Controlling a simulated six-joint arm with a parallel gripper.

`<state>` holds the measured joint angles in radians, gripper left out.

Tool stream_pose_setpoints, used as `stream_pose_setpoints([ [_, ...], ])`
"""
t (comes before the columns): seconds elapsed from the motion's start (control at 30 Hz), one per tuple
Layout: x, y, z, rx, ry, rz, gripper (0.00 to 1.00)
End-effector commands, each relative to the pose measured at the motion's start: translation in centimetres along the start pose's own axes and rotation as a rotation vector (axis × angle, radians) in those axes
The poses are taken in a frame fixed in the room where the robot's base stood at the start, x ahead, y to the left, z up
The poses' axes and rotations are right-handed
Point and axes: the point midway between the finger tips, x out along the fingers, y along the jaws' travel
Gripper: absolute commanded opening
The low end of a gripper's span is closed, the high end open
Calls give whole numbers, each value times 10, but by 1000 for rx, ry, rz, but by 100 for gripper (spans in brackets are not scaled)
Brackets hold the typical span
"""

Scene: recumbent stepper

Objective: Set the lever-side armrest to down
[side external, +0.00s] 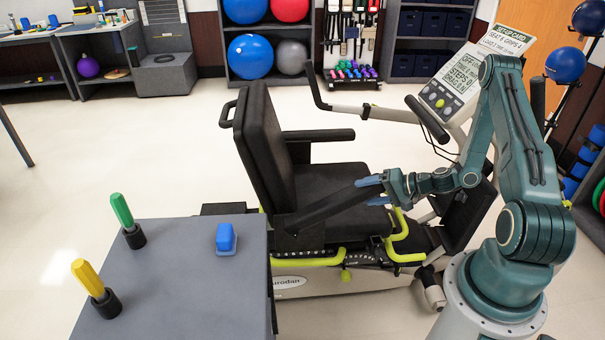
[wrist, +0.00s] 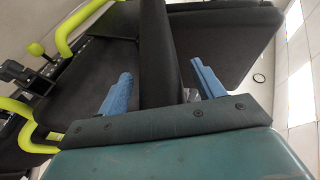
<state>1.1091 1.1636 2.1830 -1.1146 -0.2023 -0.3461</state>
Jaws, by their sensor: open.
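The near-side black armrest (side external: 335,205) of the stepper slopes up from the seat back toward its front end at the right. My gripper (side external: 366,192) is at that front end, its blue fingers apart. In the wrist view the armrest (wrist: 158,45) runs as a dark bar between the two open fingers (wrist: 162,70), with visible space on both sides. The far-side armrest (side external: 318,135) is roughly level beside the backrest. The armrest's front tip is partly hidden by my fingers.
The backrest (side external: 265,145) stands left of my gripper and the seat (side external: 345,180) lies beyond it. Yellow-green levers (side external: 405,255) are below right. A grey table (side external: 180,290) with green and yellow handles and a blue block is at the lower left.

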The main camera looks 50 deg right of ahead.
Motion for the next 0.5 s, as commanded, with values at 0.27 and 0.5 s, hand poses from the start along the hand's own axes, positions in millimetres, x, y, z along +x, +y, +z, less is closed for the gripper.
stream_pose_setpoints([
  [0.27, -6, -11, -3, -2, 1, 0, 67],
  [0.5, -18, -33, -8, -3, 1, -2, 67],
])
